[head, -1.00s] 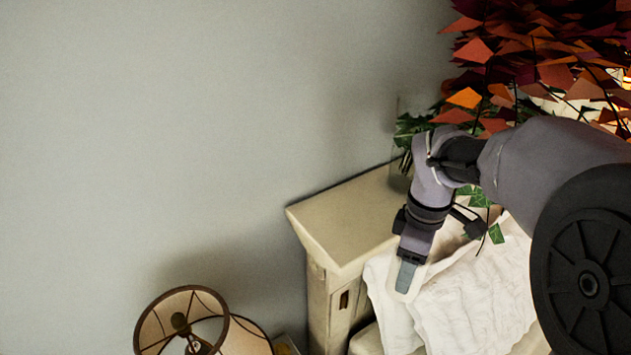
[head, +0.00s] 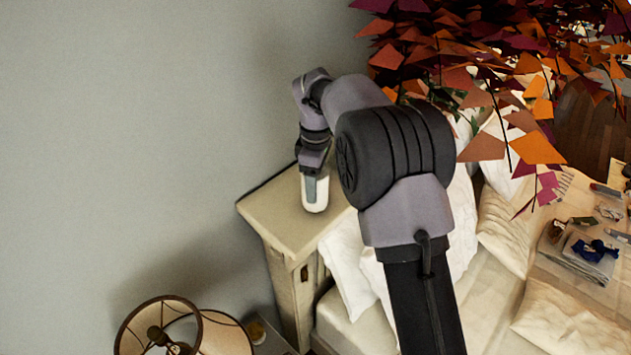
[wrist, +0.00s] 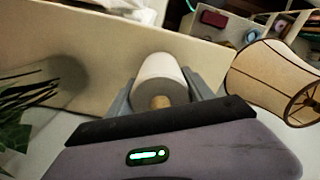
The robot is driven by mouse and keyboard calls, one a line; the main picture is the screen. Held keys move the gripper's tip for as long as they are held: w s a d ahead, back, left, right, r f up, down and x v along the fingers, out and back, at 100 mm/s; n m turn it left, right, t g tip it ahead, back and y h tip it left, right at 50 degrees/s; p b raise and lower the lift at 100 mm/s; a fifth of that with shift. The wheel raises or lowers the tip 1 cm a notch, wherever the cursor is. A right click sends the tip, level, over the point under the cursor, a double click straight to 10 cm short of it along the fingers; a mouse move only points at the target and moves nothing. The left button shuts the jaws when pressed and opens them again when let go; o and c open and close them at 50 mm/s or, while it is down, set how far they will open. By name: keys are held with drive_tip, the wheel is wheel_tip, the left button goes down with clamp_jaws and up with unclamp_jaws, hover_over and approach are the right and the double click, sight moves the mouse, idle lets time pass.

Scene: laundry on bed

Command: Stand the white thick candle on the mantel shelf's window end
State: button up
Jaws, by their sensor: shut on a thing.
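The white thick candle (head: 316,196) is upright in my gripper (head: 314,187), over the near end of the cream mantel shelf (head: 268,213). In the head view its base overlaps the shelf top; I cannot tell whether it touches. In the wrist view the candle (wrist: 160,80) sits between the two grey fingers of my gripper (wrist: 158,90), which are shut on it. The shelf's pale board (wrist: 85,45) shows behind it. No window is in view, so I cannot tell which end is the window end.
A lampshade (head: 160,325) stands below the shelf end, at lower left. Autumn leaves (head: 480,70) hang at upper right. White pillows (head: 345,260) and the bed lie right of the shelf. The shelf top left of the candle looks clear.

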drive_tip(key=shift+w+f, duration=0.1)
drive_tip(key=shift+f, duration=0.65)
drive_tip(key=shift+f, duration=0.1)
drive_tip(key=o, duration=1.5)
